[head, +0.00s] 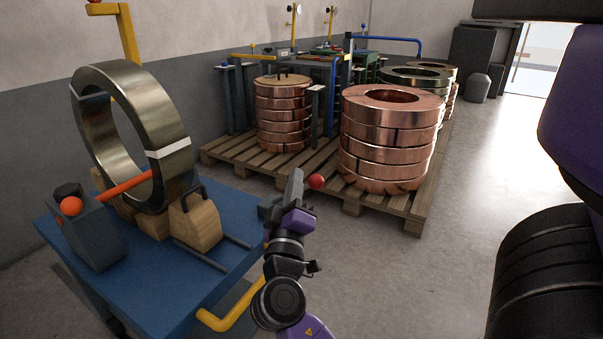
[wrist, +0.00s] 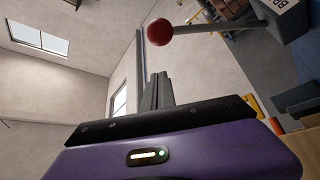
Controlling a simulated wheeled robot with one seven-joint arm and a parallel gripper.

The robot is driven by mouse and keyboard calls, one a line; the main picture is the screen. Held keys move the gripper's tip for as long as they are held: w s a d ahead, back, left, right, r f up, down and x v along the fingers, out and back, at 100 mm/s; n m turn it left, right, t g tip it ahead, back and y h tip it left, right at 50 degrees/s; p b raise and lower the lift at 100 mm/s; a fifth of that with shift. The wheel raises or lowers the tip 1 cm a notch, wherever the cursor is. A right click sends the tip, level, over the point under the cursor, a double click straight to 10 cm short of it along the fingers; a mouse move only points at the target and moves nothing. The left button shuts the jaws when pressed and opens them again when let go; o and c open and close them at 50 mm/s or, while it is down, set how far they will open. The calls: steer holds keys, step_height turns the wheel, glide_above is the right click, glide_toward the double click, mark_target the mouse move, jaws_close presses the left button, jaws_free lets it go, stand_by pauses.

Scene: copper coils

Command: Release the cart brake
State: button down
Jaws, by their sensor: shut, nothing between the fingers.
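The blue cart (head: 150,290) stands at the left and carries an upright metal coil. A red ball knob (head: 316,181) shows just right of my gripper (head: 297,180) in the head view. In the wrist view the red knob (wrist: 159,32) sits on a grey rod (wrist: 205,27) that runs to a dark box (wrist: 283,18) with a label. My gripper (wrist: 156,90) is shut and empty, with its fingers below the knob in that picture and apart from it. In the head view my gripper hides most of the rod, and whether it touches the rod is unclear.
On the cart are a metal coil (head: 160,110), wooden chocks (head: 196,220) and a grey box (head: 93,235) with an orange rod and orange ball. A yellow bar (head: 225,318) juts from the cart's front. Copper coils (head: 390,140) stand on a pallet behind.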

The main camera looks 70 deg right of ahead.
steer(key=w+v, duration=0.1)
steer(key=v, duration=0.5)
steer(key=shift+a+f, duration=0.3)
steer(key=shift+w, duration=0.1)
